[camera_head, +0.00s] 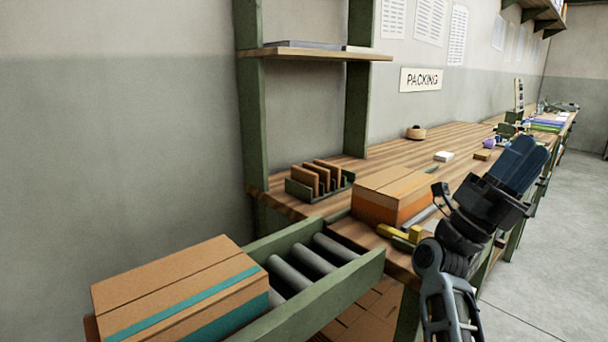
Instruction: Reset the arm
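My arm rises from the lower right of the head view, bent upward over the front edge of the workbench. My gripper (522,164) is at its upper end, seen from behind, with dark blue parts at the tip. I cannot tell whether these blue parts are its fingers or something held. Whether the gripper is open or shut does not show. The gripper is right of the orange-banded carton (393,194) and appears apart from it.
A workbench (382,152) runs along the wall. A teal-banded carton (180,288) sits on a roller conveyor (318,295). A yellow-handled tool (400,233) lies near the bench edge, close to my arm. Brown pieces stand in a rack (300,191). The floor (560,240) at right is clear.

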